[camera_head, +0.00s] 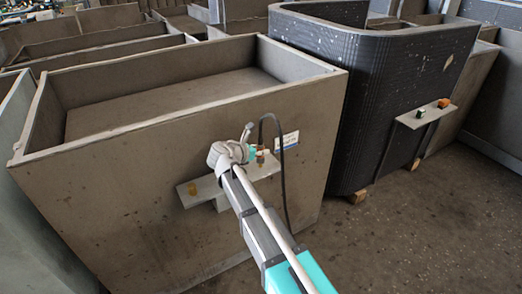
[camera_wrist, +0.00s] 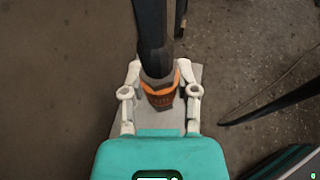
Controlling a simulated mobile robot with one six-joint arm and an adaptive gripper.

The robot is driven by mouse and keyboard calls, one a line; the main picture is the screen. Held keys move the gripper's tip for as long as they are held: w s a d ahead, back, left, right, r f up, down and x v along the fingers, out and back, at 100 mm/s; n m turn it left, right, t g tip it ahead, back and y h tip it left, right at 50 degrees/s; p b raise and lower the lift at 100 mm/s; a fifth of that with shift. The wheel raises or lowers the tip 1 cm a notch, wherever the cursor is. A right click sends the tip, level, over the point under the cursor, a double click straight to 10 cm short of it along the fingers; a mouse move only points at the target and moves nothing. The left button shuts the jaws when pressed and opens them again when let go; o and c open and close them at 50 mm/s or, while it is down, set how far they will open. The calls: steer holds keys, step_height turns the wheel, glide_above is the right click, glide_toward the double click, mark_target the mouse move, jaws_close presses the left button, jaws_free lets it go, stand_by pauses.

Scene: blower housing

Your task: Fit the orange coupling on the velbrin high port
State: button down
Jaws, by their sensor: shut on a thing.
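The orange coupling (camera_wrist: 160,97) has a grey collar and sits on the end of a black hose. My gripper (camera_wrist: 160,76) is shut on it, one pale finger on each side. In the head view my gripper (camera_head: 260,156) is at the right part of a small grey shelf on the front of the brown bin, with the reddish coupling (camera_head: 261,158) at its tip. The grey shelf (camera_head: 208,190) shows under the coupling in the wrist view (camera_wrist: 196,76). Any port under the coupling is hidden, and I cannot tell whether they touch. Which port is velbrin high is not readable.
A white label (camera_head: 286,142) is on the brown bin (camera_head: 130,190). The black hose (camera_head: 283,185) arches up and hangs down. A dark ribbed housing (camera_head: 365,110) with another shelf (camera_head: 411,119) stands right. Floor at lower right is clear.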

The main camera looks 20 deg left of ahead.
steer(key=shift+f+b, duration=1.15)
steer(key=shift+f, duration=0.1)
steer(key=shift+c, duration=1.5)
jaws_free()
steer(key=shift+r, duration=0.15)
